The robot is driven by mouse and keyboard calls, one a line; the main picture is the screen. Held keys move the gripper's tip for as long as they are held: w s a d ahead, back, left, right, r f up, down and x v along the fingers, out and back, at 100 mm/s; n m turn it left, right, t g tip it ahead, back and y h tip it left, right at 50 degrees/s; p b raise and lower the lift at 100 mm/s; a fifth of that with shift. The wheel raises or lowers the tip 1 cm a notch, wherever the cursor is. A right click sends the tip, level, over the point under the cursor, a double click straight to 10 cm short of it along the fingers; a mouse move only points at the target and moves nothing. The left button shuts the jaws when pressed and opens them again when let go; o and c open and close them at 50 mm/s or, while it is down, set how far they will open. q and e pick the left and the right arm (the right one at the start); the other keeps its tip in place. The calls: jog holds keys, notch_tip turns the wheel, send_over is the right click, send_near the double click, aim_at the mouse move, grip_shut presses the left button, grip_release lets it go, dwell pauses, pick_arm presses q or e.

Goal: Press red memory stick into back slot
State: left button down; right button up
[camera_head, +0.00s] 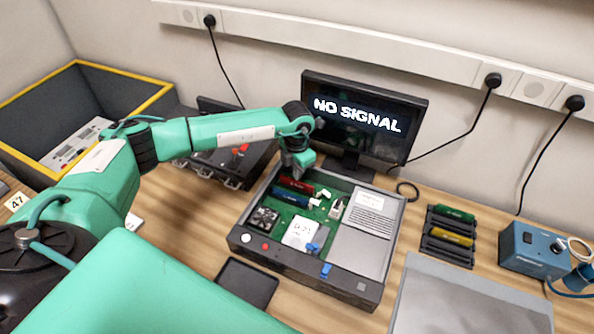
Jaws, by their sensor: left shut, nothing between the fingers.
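The red memory stick (296,185) lies at the back left of the green board inside the open computer case (262,256), along the back slot. I cannot tell if it is fully seated. A blue memory stick (289,198) lies just in front of it, roughly parallel. My left gripper (295,172) reaches in from the left, over the case's back edge, with its fingers pointing down. It is shut and empty, right above or at the back of the red stick; I cannot tell if they touch. The slot beneath the stick is hidden. My right gripper is not in view.
A monitor (365,115) reading "NO SIGNAL" stands close behind the case. A black rack (447,237) with green and yellow sticks is to the right, beside a blue device (534,248). A grey mat (465,300) and dark tray (246,284) lie in front.

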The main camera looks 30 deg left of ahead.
pick_arm(q)
jog(key=shift+f+b, duration=0.85)
jog(key=shift+f, duration=0.25)
dwell(0.6)
jog(key=shift+r+p, duration=0.35)
jog(key=shift+r, duration=0.2)
jog(key=shift+r+p, duration=1.45)
jog(key=shift+r, duration=1.55)
